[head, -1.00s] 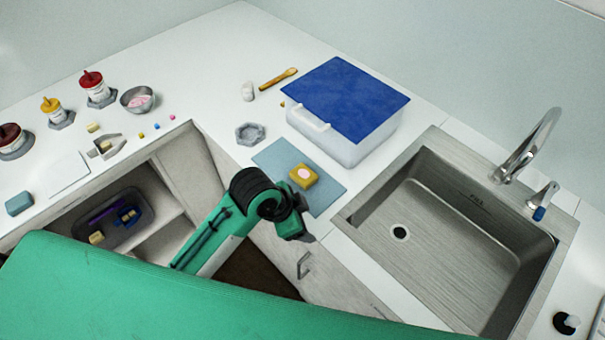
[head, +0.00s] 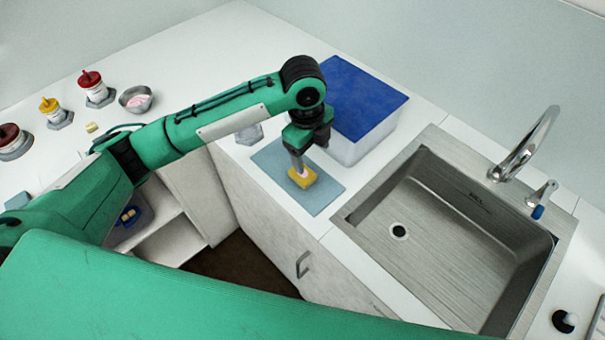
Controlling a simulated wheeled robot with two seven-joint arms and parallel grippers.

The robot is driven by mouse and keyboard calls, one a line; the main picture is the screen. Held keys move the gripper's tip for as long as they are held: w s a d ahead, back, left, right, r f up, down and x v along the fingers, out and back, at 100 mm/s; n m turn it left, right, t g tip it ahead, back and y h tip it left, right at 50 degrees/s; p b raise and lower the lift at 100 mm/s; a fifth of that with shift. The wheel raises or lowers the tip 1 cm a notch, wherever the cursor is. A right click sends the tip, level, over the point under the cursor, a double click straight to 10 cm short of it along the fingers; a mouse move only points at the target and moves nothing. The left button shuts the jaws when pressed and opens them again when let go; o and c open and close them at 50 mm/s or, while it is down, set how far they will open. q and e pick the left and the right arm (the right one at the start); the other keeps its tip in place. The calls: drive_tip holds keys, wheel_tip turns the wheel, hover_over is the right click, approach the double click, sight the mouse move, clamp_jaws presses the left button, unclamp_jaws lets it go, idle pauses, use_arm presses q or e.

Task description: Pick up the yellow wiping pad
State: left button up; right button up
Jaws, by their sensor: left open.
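The yellow wiping pad (head: 308,181) lies on the blue-grey mat (head: 318,203) on the counter, left of the sink, with a pinkish patch on its top. My left gripper (head: 302,170) points down over the pad, its jaws open, with fingertips at the pad's upper side. A finger hides part of the pad, and I cannot tell whether the fingers touch it. My right gripper is not in view.
A box with a blue lid (head: 362,97) stands just behind the mat, partly hidden by my left arm. The steel sink (head: 455,235) with its tap (head: 527,145) is to the right. Capped jars (head: 95,89) and a metal bowl (head: 136,99) stand at the left.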

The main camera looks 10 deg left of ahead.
use_arm(q)
wheel_tip(320, 180, up, 3)
drive_tip(key=w+a+m+y, duration=0.1)
drive_tip(key=w+a, duration=0.2)
drive_tip(key=f, duration=0.2)
drive_tip(key=f+p, duration=0.1)
drive_tip(key=f, duration=0.2)
drive_tip(key=f+p, duration=0.1)
drive_tip(key=f, duration=0.2)
drive_tip(key=shift+s+d+f, duration=0.1)
drive_tip(key=shift+s, duration=0.15)
drive_tip(key=shift+s+f+p, duration=0.1)
drive_tip(key=shift+f+p, duration=0.35)
drive_tip(key=shift+f, duration=0.15)
wheel_tip(320, 180, down, 4)
drive_tip(key=shift+s+r+p, duration=0.1)
drive_tip(key=shift+r+p, duration=0.1)
drive_tip(key=shift+p, duration=0.5)
drive_tip(key=shift+f, duration=0.35)
drive_tip(key=c, duration=1.1)
